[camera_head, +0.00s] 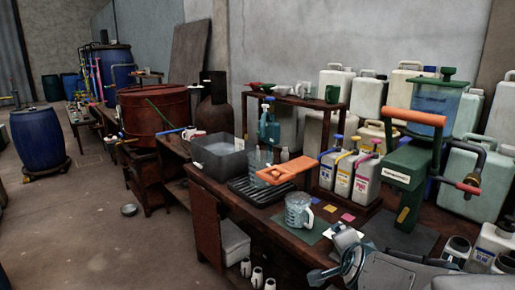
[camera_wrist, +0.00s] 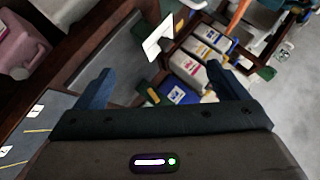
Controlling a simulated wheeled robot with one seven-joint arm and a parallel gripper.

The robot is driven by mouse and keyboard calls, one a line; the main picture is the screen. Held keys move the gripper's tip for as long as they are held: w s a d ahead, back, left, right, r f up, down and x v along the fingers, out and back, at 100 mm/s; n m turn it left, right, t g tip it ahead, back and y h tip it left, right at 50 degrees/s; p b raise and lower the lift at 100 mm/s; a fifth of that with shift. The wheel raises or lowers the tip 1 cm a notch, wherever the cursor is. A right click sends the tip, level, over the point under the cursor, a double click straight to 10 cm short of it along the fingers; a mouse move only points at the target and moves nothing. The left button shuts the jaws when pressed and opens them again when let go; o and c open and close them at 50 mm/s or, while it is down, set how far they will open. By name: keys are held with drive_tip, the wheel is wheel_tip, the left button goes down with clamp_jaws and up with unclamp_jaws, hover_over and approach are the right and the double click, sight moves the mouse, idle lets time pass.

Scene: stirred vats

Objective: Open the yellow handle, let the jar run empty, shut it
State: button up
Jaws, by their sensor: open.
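The green stand (camera_head: 412,165) is on the right of the bench in the head view. A clear jar (camera_head: 436,104) with bluish liquid sits at its top. A small yellow handle (camera_head: 403,215) hangs low on the stand's front. An orange bar (camera_head: 415,117) crosses the jar, and a red-tipped lever (camera_head: 467,187) sticks out on the right. My gripper (camera_head: 340,264) is low at the bench's front edge, left of the stand and apart from the handle. In the wrist view its two fingers (camera_wrist: 160,88) are spread and hold nothing.
A measuring jug (camera_head: 298,211) stands on a green mat, left of the stand. Several labelled bottles (camera_head: 343,172) stand behind it; they also show in the wrist view (camera_wrist: 200,60). A grey basin (camera_head: 218,158) is farther left. White canisters (camera_head: 478,155) crowd the right back.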

drive_tip(key=s+a+r+n+g+y+p, duration=0.1)
drive_tip(key=s+a+r+n+g+p, duration=0.1)
drive_tip(key=s+r+n+g+p, duration=0.2)
drive_tip(key=s+a+r+n+g+y+p, duration=0.1)
drive_tip(key=s+a+r+n+g+p, duration=0.2)
drive_tip(key=s+r+n+p, duration=0.4)
drive_tip(key=s+n+g+p, duration=0.1)
drive_tip(key=s+n+p, duration=0.1)
drive_tip(key=s, duration=0.4)
drive_tip(key=shift+a+n, duration=0.35)
drive_tip(key=shift+n, duration=0.05)
drive_tip(key=shift+w+r, duration=0.1)
